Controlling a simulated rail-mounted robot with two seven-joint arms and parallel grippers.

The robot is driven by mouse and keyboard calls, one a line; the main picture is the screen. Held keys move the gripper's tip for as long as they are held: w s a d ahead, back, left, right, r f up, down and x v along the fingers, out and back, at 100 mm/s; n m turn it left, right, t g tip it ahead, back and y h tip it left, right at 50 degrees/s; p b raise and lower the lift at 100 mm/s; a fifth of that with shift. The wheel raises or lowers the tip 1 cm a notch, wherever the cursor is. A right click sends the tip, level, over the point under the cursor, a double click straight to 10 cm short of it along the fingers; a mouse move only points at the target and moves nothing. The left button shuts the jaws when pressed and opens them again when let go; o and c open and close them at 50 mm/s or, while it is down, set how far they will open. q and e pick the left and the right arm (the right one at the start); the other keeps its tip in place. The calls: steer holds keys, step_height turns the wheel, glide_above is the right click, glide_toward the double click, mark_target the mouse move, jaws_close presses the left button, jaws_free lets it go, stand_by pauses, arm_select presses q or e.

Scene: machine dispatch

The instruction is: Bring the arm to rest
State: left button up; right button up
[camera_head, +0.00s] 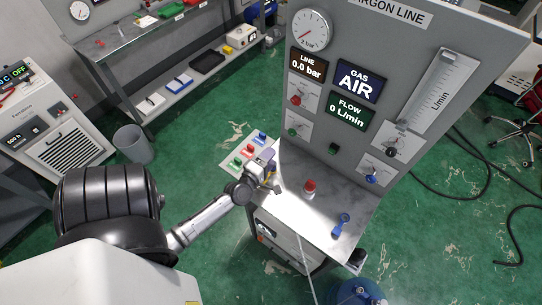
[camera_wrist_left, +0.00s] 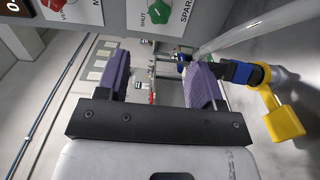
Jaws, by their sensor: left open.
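My left arm (camera_head: 205,220) reaches from the lower left toward the argon line stand (camera_head: 400,25). Its gripper (camera_head: 268,170) is over the left edge of the stand's grey shelf (camera_head: 285,205). In the left wrist view the two purple finger pads of the left gripper (camera_wrist_left: 162,82) are apart with nothing held between them. A blue and yellow fitting (camera_wrist_left: 285,120) shows just right of the right finger; I cannot tell whether they touch. My right gripper is not in view.
The shelf carries a red button (camera_head: 309,186) and a blue-handled item (camera_head: 341,224). A panel with colored buttons (camera_head: 248,150) lies behind the gripper. A bin (camera_head: 133,143) and workbench (camera_head: 150,50) stand at left. Black hoses (camera_head: 440,180) cross the green floor at right.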

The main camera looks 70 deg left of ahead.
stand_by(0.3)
arm_select(q)
steer(key=w+d+m+h, duration=0.3)
steer(key=d+m+h, duration=0.5)
steer(key=d+m, duration=0.3)
steer(key=s+d+m+g+h, duration=0.3)
steer(key=s+d+m+g, duration=0.4)
steer(key=d+m, duration=0.4)
steer(key=s+d+r+m+g+y, duration=0.25)
steer(key=s+m+g, duration=0.2)
steer(key=s, duration=0.35)
step_height(320, 180, up, 13)
steer(key=p, duration=1.3)
steer(key=shift+s+d+n+h, duration=0.15)
steer(key=shift+d+n+h, duration=0.1)
steer(key=shift+n+h, duration=0.1)
